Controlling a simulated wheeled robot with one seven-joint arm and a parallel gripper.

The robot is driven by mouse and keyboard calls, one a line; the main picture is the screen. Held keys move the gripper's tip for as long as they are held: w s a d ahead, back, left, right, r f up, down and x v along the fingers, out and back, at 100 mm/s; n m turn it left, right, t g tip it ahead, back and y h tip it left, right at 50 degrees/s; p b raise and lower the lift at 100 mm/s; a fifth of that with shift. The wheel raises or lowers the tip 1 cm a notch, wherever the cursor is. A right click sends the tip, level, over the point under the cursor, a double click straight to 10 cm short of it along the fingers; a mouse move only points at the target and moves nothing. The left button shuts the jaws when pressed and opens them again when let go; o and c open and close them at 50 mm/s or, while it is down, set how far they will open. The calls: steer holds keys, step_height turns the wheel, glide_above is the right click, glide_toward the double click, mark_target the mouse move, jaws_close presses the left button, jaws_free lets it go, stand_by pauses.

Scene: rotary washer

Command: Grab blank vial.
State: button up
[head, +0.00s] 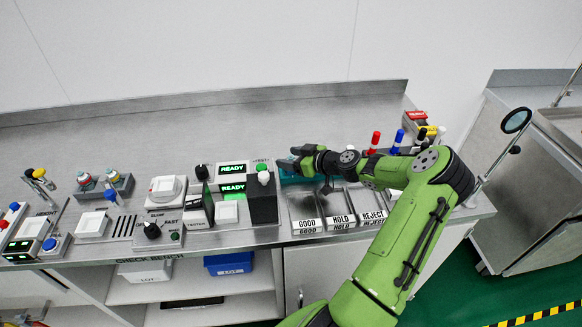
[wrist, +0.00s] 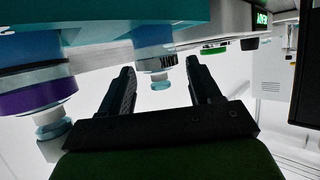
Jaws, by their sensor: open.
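A small vial (wrist: 155,62) with a clear tip and a band of dark lettering, only partly readable, shows in the wrist view at the teal rack (wrist: 110,16). It appears between the two fingers of my gripper (wrist: 161,64), which are open and apart from it on both sides. I cannot tell how deep it sits between them. A second vial (wrist: 40,92) with a purple band is to the left, outside the fingers. In the head view my gripper (head: 294,160) is over the teal rack (head: 288,177), and the arm hides the vials there.
Trays marked GOOD (head: 305,211), HOLD (head: 338,209) and REJECT (head: 371,204) stand in front of the rack. A tester with green READY displays (head: 232,187) is close on the left. Red (head: 375,140) and blue (head: 398,139) markers stand at the right.

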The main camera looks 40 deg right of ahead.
steer(key=c, duration=1.1)
steer(key=shift+f, duration=0.1)
jaws_close()
